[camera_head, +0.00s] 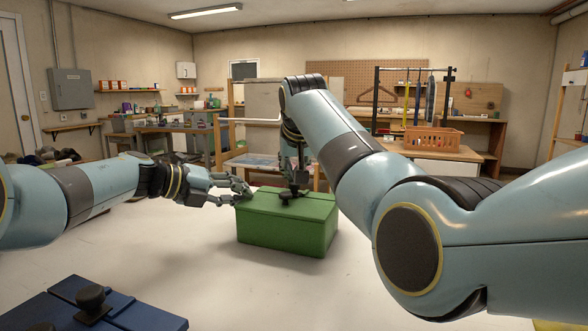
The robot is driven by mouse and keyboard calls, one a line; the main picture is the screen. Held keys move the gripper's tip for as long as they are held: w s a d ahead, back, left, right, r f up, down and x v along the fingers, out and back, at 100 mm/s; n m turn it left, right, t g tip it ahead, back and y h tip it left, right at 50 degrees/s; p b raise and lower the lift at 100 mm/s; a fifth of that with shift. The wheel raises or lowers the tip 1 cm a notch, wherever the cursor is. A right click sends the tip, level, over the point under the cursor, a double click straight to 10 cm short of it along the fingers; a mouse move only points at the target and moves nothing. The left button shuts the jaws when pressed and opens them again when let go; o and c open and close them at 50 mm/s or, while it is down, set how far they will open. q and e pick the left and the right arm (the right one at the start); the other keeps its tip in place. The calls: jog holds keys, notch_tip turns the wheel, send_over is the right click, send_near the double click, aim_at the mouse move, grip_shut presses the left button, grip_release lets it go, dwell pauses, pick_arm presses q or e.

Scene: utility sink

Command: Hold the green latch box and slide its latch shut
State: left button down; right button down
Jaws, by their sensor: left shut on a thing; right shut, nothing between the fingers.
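The green latch box (289,229) stands on the white table in the middle of the view. A small dark latch piece (288,201) shows on its lid, partly hidden by my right gripper. My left gripper (243,189) reaches in from the left and is shut on the box at its upper left edge. My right gripper (296,192) points down from above onto the lid at the latch. It is shut with nothing between its fingers. Whether its fingertips touch the latch, and how far the latch has slid, I cannot tell.
A blue box (135,314) with a black knob (91,297) sits at the front left of the white table (270,290). The table between the two boxes is clear. My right arm hides much of the right side. An orange basket (432,139) stands on a bench far behind.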

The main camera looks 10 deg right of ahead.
pick_arm(q)
jog(key=shift+s+f, duration=0.35)
jog(key=shift+f, duration=0.5)
pick_arm(e)
jog(key=shift+f, duration=0.25)
notch_tip(320, 180, up, 8)
jog(key=s, duration=0.3)
jog(key=shift+r, duration=0.25)
jog(key=shift+a, duration=0.1)
pick_arm(q)
jog(key=c, duration=1.3)
grip_release()
jog(key=shift+w+f, duration=0.1)
jog(key=shift+w, duration=0.05)
pick_arm(e)
jog(key=shift+w, duration=0.2)
pick_arm(q)
jog(key=shift+r, duration=0.25)
